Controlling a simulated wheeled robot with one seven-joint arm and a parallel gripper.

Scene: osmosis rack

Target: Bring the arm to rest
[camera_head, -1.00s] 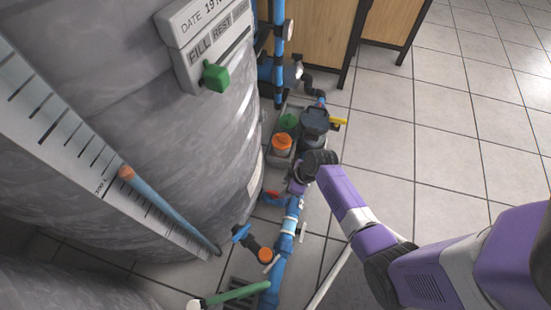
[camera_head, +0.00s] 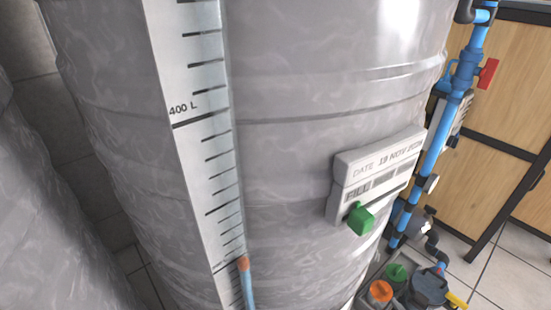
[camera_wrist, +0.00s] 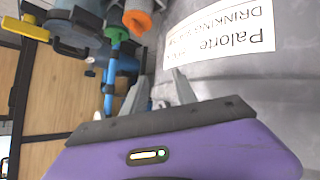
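My gripper (camera_wrist: 160,77) shows in the wrist view, with its purple body (camera_wrist: 185,152) along the bottom. Its two grey fingers stand apart with nothing between them. They point toward the side of the large grey tank (camera_wrist: 275,75), near a white label (camera_wrist: 222,33). In the head view the arm and gripper are out of sight. I cannot tell how far the fingers are from the tank.
In the head view the tank (camera_head: 290,100) fills the middle, with a level scale (camera_head: 190,130) and a sign with a green slider (camera_head: 360,218). Blue pipes (camera_head: 435,150) and orange and green caps stand right of it. Wooden cabinets (camera_head: 510,90) are behind; tiled floor shows at lower right.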

